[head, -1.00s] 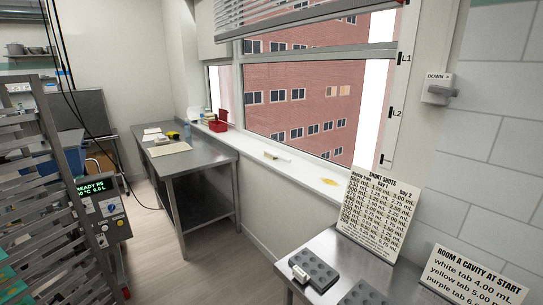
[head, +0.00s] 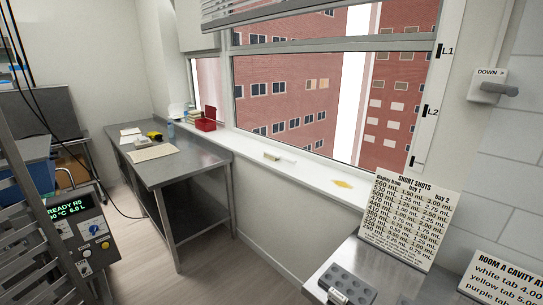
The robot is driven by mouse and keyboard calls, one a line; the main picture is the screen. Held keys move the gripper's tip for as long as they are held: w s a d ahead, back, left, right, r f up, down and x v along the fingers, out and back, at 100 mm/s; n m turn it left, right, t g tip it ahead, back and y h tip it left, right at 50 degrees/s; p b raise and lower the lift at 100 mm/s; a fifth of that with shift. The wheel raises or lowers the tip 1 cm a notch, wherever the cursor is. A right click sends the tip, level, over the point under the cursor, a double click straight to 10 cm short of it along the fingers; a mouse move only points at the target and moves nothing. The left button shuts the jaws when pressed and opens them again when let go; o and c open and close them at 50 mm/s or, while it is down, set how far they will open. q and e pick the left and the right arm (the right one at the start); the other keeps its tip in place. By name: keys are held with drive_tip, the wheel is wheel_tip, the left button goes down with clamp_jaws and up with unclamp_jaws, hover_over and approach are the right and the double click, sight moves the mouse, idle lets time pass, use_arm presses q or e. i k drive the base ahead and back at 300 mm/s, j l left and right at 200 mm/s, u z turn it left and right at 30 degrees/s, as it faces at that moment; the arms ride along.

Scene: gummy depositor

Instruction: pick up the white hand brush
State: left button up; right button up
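A small cream-white object (head: 272,156) lies on the white window sill in the head view, near the middle of the sill. A thin pale part seems to stretch from it to the right. It looks like the white hand brush, but it is too small to make out bristles or handle clearly. Nothing stands close against it. Neither of my grippers shows in the head view.
The window sill (head: 315,178) also bears a yellow piece (head: 342,184) and a red box (head: 205,120). A steel table (head: 185,168) stands left of the sill. A front steel table bears a grey mould (head: 347,283) and a sign (head: 408,220). A control box (head: 78,232) stands at left.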

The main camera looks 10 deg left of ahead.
sight(270, 155)
drive_tip(key=i+j, duration=0.15)
drive_tip(key=j, duration=0.15)
drive_tip(key=i+j, duration=0.15)
drive_tip(key=j, duration=0.15)
drive_tip(key=i+j+z, duration=0.2)
drive_tip(key=i+j, duration=0.65)
drive_tip(key=i+j+z, duration=0.1)
drive_tip(key=i+j, duration=0.15)
drive_tip(key=i, duration=0.2)
drive_tip(key=i+j, duration=0.3)
drive_tip(key=i, duration=0.15)
drive_tip(key=i+j+z, duration=0.15)
drive_tip(key=i, duration=0.65)
